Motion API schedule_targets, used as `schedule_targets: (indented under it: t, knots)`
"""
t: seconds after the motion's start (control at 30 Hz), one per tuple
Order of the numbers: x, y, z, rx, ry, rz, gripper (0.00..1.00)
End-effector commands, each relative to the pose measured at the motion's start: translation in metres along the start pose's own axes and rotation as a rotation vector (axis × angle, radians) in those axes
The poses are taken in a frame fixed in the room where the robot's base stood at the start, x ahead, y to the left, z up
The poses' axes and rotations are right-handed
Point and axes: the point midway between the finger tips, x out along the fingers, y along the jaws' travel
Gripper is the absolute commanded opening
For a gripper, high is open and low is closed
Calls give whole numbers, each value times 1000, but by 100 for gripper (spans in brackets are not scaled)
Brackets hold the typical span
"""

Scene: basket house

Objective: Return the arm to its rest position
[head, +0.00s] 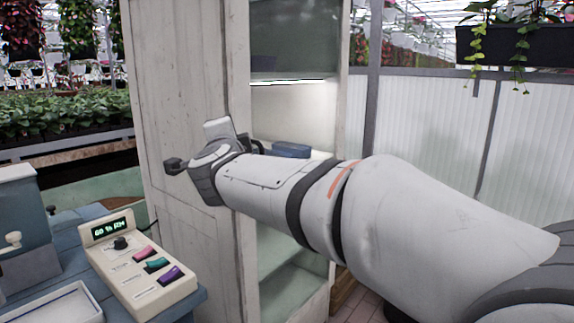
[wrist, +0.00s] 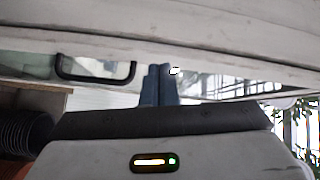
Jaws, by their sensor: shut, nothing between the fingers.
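My arm reaches in from the right in the head view. Its wrist end (head: 212,165) is in front of a tall white wooden cabinet (head: 185,90), close to its panelled door. In the wrist view my gripper (wrist: 158,72) shows as two blue-grey fingers side by side, shut with nothing between them. A pale wooden surface (wrist: 150,22) runs across the top of that view, close to the fingers. The fingertips cannot be made out clearly in the head view.
The cabinet's open side shows a shelf with a blue item (head: 290,150). A control box (head: 138,268) with a lit display and coloured switches sits on a blue bench at lower left. A hanging planter (head: 515,45) is at upper right. Plant beds (head: 65,115) stand at back left.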

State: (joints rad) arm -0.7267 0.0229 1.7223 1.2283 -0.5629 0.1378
Motion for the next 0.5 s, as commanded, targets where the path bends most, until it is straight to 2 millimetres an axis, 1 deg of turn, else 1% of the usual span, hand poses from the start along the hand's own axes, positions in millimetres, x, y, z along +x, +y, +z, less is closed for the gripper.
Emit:
schedule_targets:
  t: [0.03, 0.1, 0.17, 0.27, 0.37, 0.4, 0.47, 0.5]
  knots:
    - [-3, -21, -26, -87, -47, 5, 0]
    - [-11, -19, -46, -220, -136, 28, 0]
    - [-23, -11, -61, -331, -215, 67, 0]
    - [-51, 12, -87, -509, -350, 164, 0]
    - [-92, 43, -117, -666, -491, 301, 0]
    - [-112, 57, -129, -723, -549, 367, 0]
    - [-146, 78, -149, -798, -637, 475, 0]
    - [-170, 91, -162, -840, -694, 551, 0]
